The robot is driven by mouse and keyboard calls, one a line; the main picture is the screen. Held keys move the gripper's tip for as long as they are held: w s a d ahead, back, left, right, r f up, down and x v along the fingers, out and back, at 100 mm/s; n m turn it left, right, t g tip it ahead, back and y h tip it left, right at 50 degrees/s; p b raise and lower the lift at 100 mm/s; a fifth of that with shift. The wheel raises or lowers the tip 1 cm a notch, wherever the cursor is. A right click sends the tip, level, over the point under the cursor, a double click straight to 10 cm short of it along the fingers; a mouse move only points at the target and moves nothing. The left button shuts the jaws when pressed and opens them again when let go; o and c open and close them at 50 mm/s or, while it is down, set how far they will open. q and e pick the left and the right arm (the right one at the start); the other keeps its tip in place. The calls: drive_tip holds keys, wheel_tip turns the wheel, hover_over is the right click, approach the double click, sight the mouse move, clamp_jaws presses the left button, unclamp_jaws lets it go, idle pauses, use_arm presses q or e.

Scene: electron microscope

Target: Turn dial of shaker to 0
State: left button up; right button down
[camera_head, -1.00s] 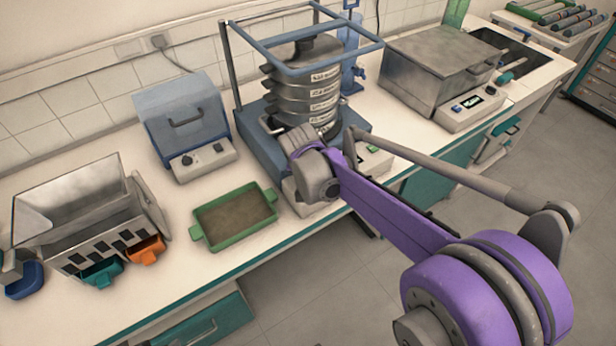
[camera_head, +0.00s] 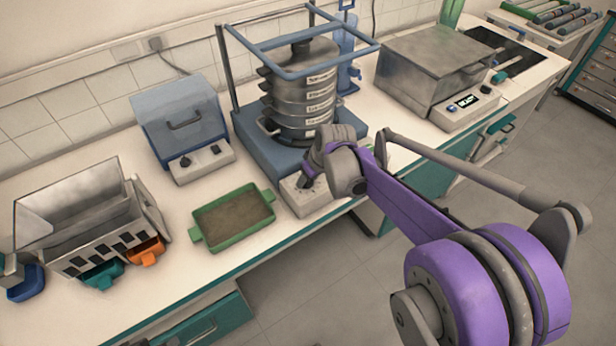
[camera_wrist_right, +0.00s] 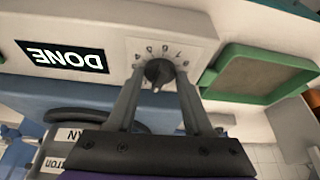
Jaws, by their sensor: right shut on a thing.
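The shaker has a stack of grey sieves (camera_head: 303,100) inside a blue frame on a blue base (camera_head: 255,138). Its pale control box (camera_head: 305,203) sits at the front, near the bench edge. The black dial (camera_wrist_right: 158,73) shows in the right wrist view, upside down, with a ring of numerals around it. A dark display (camera_wrist_right: 62,57) beside it reads "DONE". My right gripper (camera_head: 307,182) reaches down to the control box; in the right wrist view its two fingers (camera_wrist_right: 160,78) are shut on the dial, one on each side. My left gripper is not in view.
A green tray (camera_head: 206,238) stands left of the control box. A blue-lidded device (camera_head: 180,110) and a metal riffle box (camera_head: 60,205) with small bins are farther left. A grey lidded machine (camera_head: 440,65) stands to the right. The floor in front is clear.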

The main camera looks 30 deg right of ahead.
drive_tip(key=shift+d+n+y, duration=0.1)
drive_tip(key=shift+n+y, duration=0.2)
drive_tip(key=shift+n, duration=0.6)
drive_tip(key=shift+c, duration=1.5)
unclamp_jaws()
drive_tip(key=p+v, duration=0.1)
drive_tip(key=v, duration=1)
drive_tip(key=shift+w, duration=0.2)
